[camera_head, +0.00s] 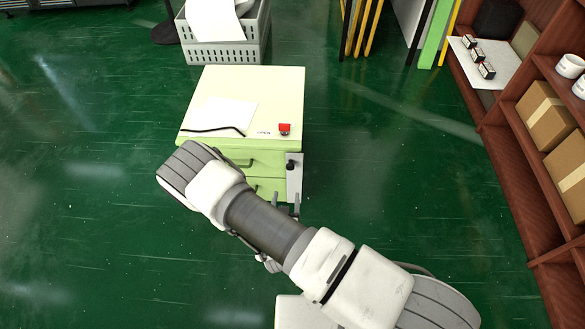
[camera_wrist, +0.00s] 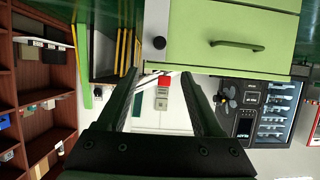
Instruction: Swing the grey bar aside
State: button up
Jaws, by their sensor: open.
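The grey bar (camera_head: 295,180) stands upright along the right front edge of the pale green cabinet (camera_head: 255,90), with a black knob near its top. In the wrist view the bar (camera_wrist: 156,22) is beside the green drawer front (camera_wrist: 235,45), and its black knob (camera_wrist: 159,43) faces me. My gripper (camera_wrist: 159,75) is open and empty, its two fingers either side of the knob's line in the picture. Contact with the bar cannot be told. In the head view my arm covers part of the cabinet's front and most of the gripper.
A red button (camera_head: 285,129) and a white sheet (camera_head: 228,113) are on the cabinet top. A grey crate (camera_head: 225,52) stands behind it. A brown shelf (camera_head: 510,150) with boxes is at the right. Green floor (camera_head: 400,180) is clear between cabinet and shelf.

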aim_at(290, 168)
jog(key=b+x, duration=0.5)
jog(key=x, duration=1.1)
jog(key=shift+w+d+f+b, duration=0.15)
jog(key=shift+w+f+b, duration=0.1)
jog(key=shift+b, duration=0.1)
jog(key=shift+w, duration=0.4)
grip_shut()
jog(key=shift+f, duration=0.1)
